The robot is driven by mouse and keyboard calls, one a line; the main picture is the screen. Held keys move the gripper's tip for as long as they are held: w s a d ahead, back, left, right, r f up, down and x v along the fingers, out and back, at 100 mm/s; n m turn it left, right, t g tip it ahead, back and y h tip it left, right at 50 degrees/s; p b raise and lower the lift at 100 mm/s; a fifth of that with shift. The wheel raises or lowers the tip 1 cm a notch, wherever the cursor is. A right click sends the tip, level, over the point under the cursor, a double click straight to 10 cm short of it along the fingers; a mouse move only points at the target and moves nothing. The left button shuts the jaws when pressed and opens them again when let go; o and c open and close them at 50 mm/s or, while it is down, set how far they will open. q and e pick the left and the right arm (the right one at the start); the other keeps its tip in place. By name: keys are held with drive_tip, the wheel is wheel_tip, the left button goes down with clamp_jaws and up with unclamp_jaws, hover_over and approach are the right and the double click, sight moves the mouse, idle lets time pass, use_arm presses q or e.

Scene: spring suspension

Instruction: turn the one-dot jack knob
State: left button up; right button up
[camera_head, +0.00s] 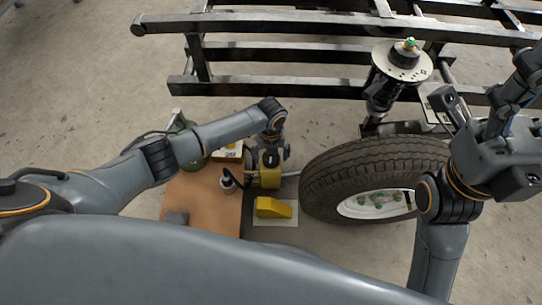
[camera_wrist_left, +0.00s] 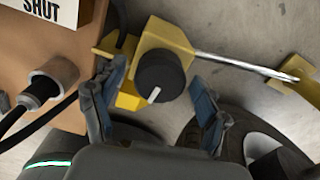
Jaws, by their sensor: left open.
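A black round knob (camera_wrist_left: 160,76) with a white pointer line sits on a yellow jack block (camera_wrist_left: 160,38) in the left wrist view. I cannot make out any dots on it. In the head view the knob (camera_head: 270,159) shows dark on the yellow block (camera_head: 265,180), just below my left gripper (camera_head: 270,145). In the left wrist view my left gripper (camera_wrist_left: 156,108) is open, one finger on each side of the knob, apparently without touching it. My right gripper (camera_head: 487,112) is at the far right of the head view, away from the jack; its jaw state is unclear.
A tyre (camera_head: 375,160) lies right of the jack. A steel rod (camera_wrist_left: 240,65) runs from the block. A wooden board (camera_head: 200,205) holds a black plug with a cable (camera_head: 229,181). A yellow wedge (camera_head: 273,207) lies below. A strut (camera_head: 390,78) and black frame (camera_head: 290,24) stand behind.

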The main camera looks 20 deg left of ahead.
use_arm(q)
drive_tip(key=c, duration=1.2)
drive_tip(key=shift+r+n+p, duration=0.1)
drive_tip(key=shift+n+p, duration=0.2)
drive_tip(key=shift+p, duration=0.05)
